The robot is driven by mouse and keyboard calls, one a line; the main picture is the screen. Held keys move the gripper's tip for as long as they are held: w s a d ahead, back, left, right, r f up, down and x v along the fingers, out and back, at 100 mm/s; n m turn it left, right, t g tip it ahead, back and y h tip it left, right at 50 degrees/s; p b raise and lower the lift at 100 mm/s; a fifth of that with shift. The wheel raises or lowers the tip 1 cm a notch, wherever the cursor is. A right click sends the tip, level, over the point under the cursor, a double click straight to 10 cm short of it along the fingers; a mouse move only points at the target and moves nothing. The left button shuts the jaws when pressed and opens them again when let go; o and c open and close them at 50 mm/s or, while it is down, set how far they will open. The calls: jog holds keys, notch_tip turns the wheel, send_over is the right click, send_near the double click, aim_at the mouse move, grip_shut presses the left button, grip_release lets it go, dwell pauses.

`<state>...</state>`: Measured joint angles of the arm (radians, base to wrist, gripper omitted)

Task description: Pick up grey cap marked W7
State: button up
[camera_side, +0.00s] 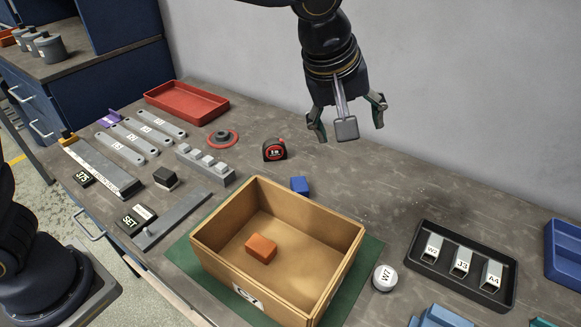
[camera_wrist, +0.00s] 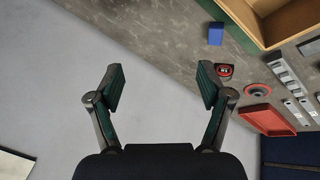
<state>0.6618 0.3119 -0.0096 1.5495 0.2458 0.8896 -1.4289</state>
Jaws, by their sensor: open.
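The grey cap marked W7 (camera_side: 385,277) is small and round, light on top with a black-lettered W7 label. It sits on the bench just right of the cardboard box in the side view. It does not show in the wrist view. My gripper (camera_side: 347,122) is open and empty, high above the back of the bench, up and to the left of the cap. In the wrist view my gripper (camera_wrist: 160,88) shows its two fingers spread apart with nothing between them.
The cardboard box (camera_side: 340,245) holds an orange block (camera_side: 261,248) and stands on a green mat (camera_side: 365,268). A black tray (camera_side: 424,270) with several labelled brackets lies right of the cap.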

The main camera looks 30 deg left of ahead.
jog(key=s+d+f+m+g, duration=0.15)
jog(key=s+d+f, duration=0.25)
jog(key=d+f, duration=0.55)
jog(key=m, duration=0.2)
send_near(385, 276)
jog(key=shift+y, duration=0.3)
jog(key=x, duration=0.4)
jog(key=shift+w+d+f, duration=0.15)
jog(key=shift+d+f, duration=0.1)
jog(key=shift+f, duration=0.05)
jog(key=x, duration=0.6)
jog(key=c, duration=1.3)
